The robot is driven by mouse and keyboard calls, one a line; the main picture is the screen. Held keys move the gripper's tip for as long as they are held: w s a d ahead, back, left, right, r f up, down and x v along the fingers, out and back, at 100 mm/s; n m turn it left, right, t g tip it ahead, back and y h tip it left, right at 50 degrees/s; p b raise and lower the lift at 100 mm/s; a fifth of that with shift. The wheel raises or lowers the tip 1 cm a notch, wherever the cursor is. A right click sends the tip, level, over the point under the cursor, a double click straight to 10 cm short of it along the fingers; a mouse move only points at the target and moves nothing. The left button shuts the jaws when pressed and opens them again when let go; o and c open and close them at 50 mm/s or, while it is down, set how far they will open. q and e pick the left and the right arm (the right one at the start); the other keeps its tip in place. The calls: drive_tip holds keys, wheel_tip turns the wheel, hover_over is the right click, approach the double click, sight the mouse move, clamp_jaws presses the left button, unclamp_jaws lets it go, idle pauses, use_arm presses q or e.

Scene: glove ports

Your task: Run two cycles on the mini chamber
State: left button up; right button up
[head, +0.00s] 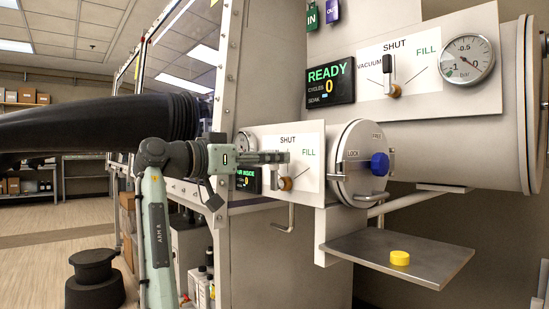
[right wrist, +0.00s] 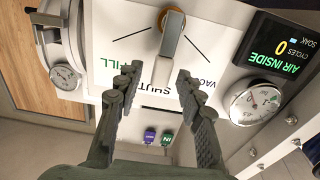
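The mini chamber is the small cylinder with a round door (head: 352,178) and a blue knob (head: 380,164); the door looks closed. In the right wrist view, the picture upside down, the valve handle (right wrist: 171,42) points at SHUT. The chamber display (right wrist: 280,47) reads AIR INSIDE, CYCLES 0. My right gripper (right wrist: 159,76) is open, its fingertips on either side of the handle's end with gaps showing. The right gripper (head: 282,158) also shows at the panel in the head view. My left gripper is out of view.
The larger chamber above has a READY display (head: 330,85) with cycles 0, a valve handle (head: 388,75) at SHUT and a gauge (head: 466,60). A metal shelf (head: 440,262) below holds a yellow cap (head: 399,258). A black sleeve (head: 100,122) juts across the left.

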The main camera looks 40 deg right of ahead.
drive_tip(key=shift+d, duration=0.7)
clamp_jaws()
